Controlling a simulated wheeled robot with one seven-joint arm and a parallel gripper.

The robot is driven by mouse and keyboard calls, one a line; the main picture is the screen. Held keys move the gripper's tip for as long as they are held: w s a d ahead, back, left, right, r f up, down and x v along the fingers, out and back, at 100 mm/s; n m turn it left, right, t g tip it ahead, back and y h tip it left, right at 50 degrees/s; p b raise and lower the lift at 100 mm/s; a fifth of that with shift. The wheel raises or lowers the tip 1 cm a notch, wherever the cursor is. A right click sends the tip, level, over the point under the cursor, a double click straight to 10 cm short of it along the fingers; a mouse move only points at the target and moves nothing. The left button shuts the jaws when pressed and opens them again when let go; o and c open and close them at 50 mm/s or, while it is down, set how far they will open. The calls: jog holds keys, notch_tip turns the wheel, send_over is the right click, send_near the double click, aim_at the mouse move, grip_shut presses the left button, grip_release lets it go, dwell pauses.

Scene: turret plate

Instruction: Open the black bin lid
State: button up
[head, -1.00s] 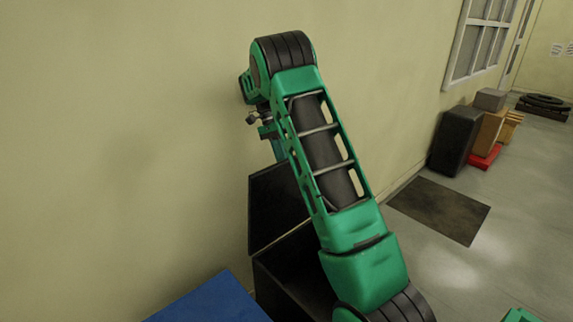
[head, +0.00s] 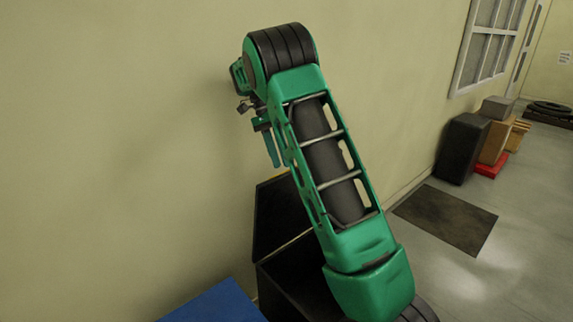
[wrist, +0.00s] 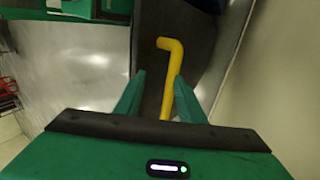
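The black bin (head: 290,293) stands against the wall, partly hidden behind my arm. Its lid (head: 275,222) is raised, standing up near the wall above the dark opening. In the wrist view, a yellow bent handle (wrist: 172,72) lies against a dark surface (wrist: 200,35). My gripper (wrist: 157,88) is open, its two green fingers apart, with the yellow handle seen between and beyond them. The right finger looks close to the handle; I cannot tell whether they touch. In the head view, my gripper (head: 271,142) is above the lid, partly hidden by my arm.
A blue surface (head: 215,304) is left of the bin. A dark mat (head: 445,220) lies on the floor to the right. A black box (head: 461,148) and other boxes stand along the wall farther back. The floor between is clear.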

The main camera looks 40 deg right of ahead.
jog(key=s+a+r, duration=0.1)
jog(key=a+r, duration=0.3)
jog(key=a, duration=0.2)
jog(key=shift+s+a, duration=0.2)
jog(key=shift+a, duration=0.1)
jog(key=shift+d, duration=0.1)
jog(key=s+d+r+n+t, duration=0.1)
jog(key=s+d+n, duration=0.2)
jog(key=s, duration=0.7)
jog(key=s+d+r+n+t, duration=0.1)
jog(key=s+d+n, duration=0.15)
jog(key=s, duration=0.75)
jog(key=s+a+f+n+t, duration=0.1)
jog(key=s+f+n, duration=0.1)
jog(key=s, duration=0.6)
jog(key=s+a+f+n+t, duration=0.2)
jog(key=s+f, duration=0.3)
jog(key=s, duration=0.3)
jog(key=shift+s+a+f+n+y, duration=0.25)
jog(key=shift+a+f+n+y, duration=0.05)
jog(key=shift+n+y, duration=0.15)
